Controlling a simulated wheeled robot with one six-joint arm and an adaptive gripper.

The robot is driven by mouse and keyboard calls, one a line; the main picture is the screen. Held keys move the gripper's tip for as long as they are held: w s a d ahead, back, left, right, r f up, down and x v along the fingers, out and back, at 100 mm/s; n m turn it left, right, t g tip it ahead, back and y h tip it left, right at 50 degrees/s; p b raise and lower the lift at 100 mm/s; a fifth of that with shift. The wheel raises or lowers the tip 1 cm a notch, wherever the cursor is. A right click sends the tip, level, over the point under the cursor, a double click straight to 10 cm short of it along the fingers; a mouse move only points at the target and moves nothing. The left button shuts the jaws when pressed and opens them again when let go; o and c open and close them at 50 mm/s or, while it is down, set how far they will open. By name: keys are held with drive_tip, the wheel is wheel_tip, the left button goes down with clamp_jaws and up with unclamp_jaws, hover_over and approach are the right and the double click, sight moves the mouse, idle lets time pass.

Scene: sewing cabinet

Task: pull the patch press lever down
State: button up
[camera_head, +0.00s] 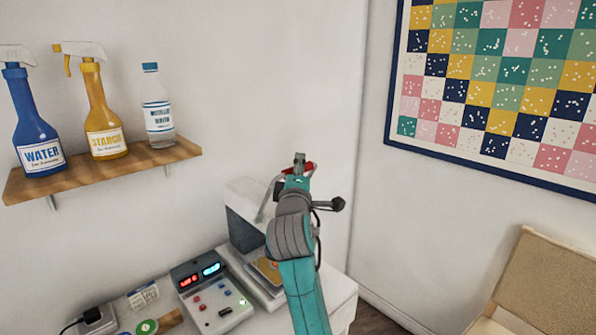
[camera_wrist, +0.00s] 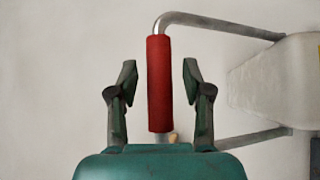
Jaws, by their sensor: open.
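The patch press (camera_head: 245,215) stands on the white cabinet, partly hidden behind my arm in the head view. Its lever has a red grip (camera_wrist: 159,84) on a bent metal bar (camera_wrist: 215,22), which joins the white press body (camera_wrist: 275,80) at the right of the wrist view. My gripper (camera_wrist: 158,75) is open, with one finger on each side of the red grip and a visible gap on both sides. In the head view my gripper (camera_head: 298,170) is at the lever, and a bit of red shows beside it.
A control box (camera_head: 212,295) with lit displays sits left of the press on the cabinet top (camera_head: 340,290). A wooden shelf (camera_head: 110,172) with spray bottles (camera_head: 103,110) hangs on the wall at left. A chair (camera_head: 545,285) stands at lower right.

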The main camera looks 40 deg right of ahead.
drive_tip(key=shift+c, duration=0.3)
clamp_jaws()
drive_tip(key=shift+s, duration=0.1)
drive_tip(key=s+f+m+h, duration=0.1)
drive_tip(key=s+f, duration=0.2)
drive_tip(key=f, duration=0.3)
drive_tip(key=s+f+m+h, duration=0.1)
drive_tip(key=s+f, duration=0.2)
drive_tip(key=f, duration=0.3)
drive_tip(key=s+f+m+t+h, duration=0.1)
drive_tip(key=s+f+m, duration=0.1)
drive_tip(key=f, duration=0.4)
drive_tip(key=shift+s+f, duration=0.35)
drive_tip(key=shift+s, duration=0.2)
drive_tip(key=shift+d, duration=0.15)
